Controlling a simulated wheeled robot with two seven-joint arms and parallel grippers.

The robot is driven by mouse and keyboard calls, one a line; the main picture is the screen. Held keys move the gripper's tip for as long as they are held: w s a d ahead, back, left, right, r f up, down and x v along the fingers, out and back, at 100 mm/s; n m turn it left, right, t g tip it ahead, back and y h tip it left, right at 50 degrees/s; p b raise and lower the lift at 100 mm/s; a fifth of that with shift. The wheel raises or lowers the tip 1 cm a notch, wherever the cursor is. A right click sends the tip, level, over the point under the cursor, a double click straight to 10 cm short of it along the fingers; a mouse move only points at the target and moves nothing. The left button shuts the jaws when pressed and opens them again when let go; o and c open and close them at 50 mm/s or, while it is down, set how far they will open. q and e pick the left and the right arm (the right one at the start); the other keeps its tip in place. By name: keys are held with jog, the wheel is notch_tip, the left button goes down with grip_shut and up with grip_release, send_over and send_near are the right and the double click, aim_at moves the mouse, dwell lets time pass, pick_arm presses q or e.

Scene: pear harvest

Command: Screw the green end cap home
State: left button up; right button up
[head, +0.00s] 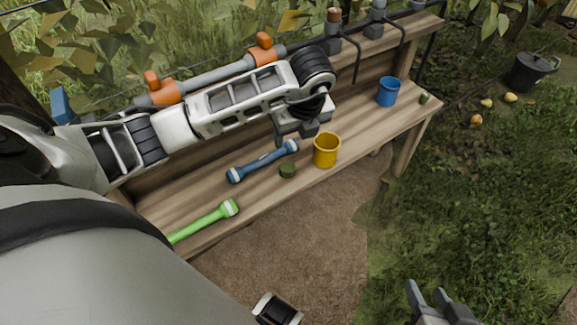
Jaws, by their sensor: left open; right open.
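My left gripper (297,132) is open and empty over the bench, behind the near green piece and blue tube. My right gripper (428,290) is open and empty, off the bench at lower right.
A blue cup (388,92) stands toward the bench's right end. A rail with orange clamps (263,50) and bottles (333,22) runs along the back. A dark bucket (530,72) and several pears (487,103) are on the grass. Ground before the bench is clear.

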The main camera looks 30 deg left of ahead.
pick_arm(q)
jog(key=b, duration=0.3)
send_over(291, 171)
notch_tip(291, 171, down, 9)
jog(key=shift+f, duration=0.65)
pick_arm(e)
jog(key=shift+w+a+r+t+y, duration=0.25)
jog(key=shift+r+t, duration=0.15)
jog(key=shift+r, duration=0.15)
jog(key=shift+w+a+r+t+y, duration=0.1)
jog(key=shift+a+r+t+y, duration=0.15)
jog(key=shift+r+t, duration=0.25)
